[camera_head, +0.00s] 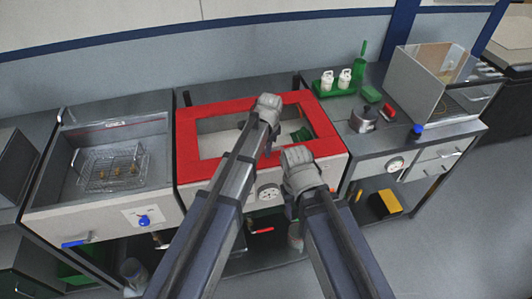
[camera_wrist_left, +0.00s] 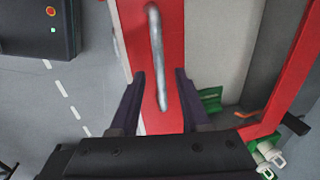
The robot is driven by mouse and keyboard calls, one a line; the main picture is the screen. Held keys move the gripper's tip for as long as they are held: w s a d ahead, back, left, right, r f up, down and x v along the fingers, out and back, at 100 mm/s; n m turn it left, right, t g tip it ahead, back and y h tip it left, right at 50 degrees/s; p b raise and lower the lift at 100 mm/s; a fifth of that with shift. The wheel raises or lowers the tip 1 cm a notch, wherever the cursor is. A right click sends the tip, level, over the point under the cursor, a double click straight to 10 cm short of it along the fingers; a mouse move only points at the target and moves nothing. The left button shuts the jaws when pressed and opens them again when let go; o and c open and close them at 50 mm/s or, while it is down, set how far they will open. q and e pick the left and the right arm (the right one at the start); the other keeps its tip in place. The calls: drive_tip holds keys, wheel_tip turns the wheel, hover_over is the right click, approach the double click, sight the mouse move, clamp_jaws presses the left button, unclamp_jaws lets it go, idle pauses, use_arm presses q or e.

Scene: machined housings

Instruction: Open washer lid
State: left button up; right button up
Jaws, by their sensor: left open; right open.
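The washer lid is a red frame (camera_head: 187,135) around a clear window, lying over the middle unit in the head view; it looks closed. In the left wrist view, a grey bar handle (camera_wrist_left: 156,45) runs along the red lid edge (camera_wrist_left: 176,40). My left gripper (camera_wrist_left: 160,74) is open, with one finger on each side of the handle in that view; contact cannot be told. In the head view my left gripper (camera_head: 268,103) appears over the lid, and its arm hides part of the frame. My right gripper (camera_head: 297,158) is open, lower, near the lid's front edge.
A basin with a wire basket (camera_head: 112,168) is on the left. On the right counter are a green tray with white bottles (camera_head: 328,84), a dark pot (camera_head: 363,118) and an upright panel box (camera_head: 418,75). A gauge (camera_head: 269,192) is on the washer front.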

use_arm(q)
drive_tip(key=shift+f, duration=0.15)
drive_tip(key=shift+c, duration=0.3)
clamp_jaws()
idle(1.1)
